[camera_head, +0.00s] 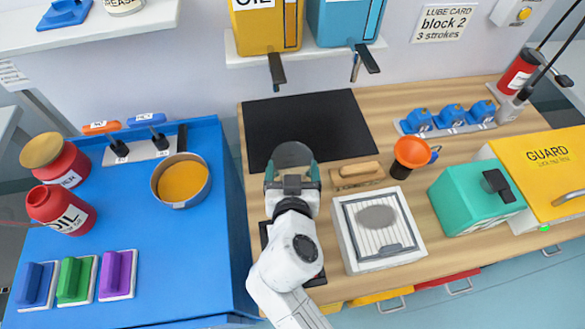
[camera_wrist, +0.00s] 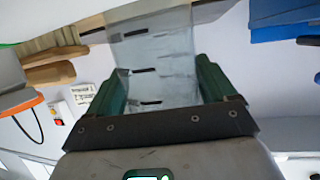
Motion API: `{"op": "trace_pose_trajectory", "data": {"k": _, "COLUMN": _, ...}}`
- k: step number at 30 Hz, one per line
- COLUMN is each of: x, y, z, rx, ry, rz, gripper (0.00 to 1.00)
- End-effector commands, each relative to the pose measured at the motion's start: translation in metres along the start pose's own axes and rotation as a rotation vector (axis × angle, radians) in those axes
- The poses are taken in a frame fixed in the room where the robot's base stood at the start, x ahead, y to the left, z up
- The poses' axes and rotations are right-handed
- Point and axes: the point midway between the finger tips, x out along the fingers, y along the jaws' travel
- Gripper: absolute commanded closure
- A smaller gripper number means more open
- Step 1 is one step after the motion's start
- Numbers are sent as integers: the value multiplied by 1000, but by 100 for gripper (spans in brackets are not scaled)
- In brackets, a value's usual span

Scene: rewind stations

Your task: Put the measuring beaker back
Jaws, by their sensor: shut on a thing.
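The clear measuring beaker (camera_head: 292,153) shows as a see-through round rim in the head view, in front of the near edge of the black mat (camera_head: 305,115). In the wrist view the beaker (camera_wrist: 160,72) is a see-through wall with dark marks between the green fingers. My gripper (camera_head: 292,174) is shut on the beaker; it also shows in the wrist view (camera_wrist: 165,92). The head view does not show clearly whether the beaker touches the bench. My arm hides part of a small dark pad (camera_head: 317,281).
A wooden brush (camera_head: 357,172) and white grated tray (camera_head: 380,228) lie right of my gripper. An orange funnel (camera_head: 411,152) and green box (camera_head: 475,197) stand farther right. The blue table (camera_head: 225,255) with a pot (camera_head: 181,181) is left.

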Motion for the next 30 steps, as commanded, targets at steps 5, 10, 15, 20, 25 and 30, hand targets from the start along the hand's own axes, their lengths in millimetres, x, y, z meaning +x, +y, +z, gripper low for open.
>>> {"op": "trace_pose_trajectory", "data": {"k": 5, "x": 0, "y": 0, "z": 0, "rx": 1, "ry": 1, "rz": 0, "gripper": 57}}
{"op": "trace_pose_trajectory", "data": {"k": 10, "x": 1, "y": 0, "z": 2, "rx": 1, "ry": 0, "rz": 1, "gripper": 12}}
{"op": "trace_pose_trajectory", "data": {"k": 15, "x": 1, "y": 0, "z": 2, "rx": 1, "ry": 0, "rz": 1, "gripper": 0}}
{"op": "trace_pose_trajectory", "data": {"k": 20, "x": 1, "y": 0, "z": 2, "rx": 1, "ry": 0, "rz": 1, "gripper": 0}}
{"op": "trace_pose_trajectory", "data": {"k": 25, "x": -5, "y": 0, "z": 0, "rx": 0, "ry": 0, "rz": -1, "gripper": 0}}
{"op": "trace_pose_trajectory", "data": {"k": 30, "x": -34, "y": 0, "z": 1, "rx": 3, "ry": -1, "rz": -2, "gripper": 0}}
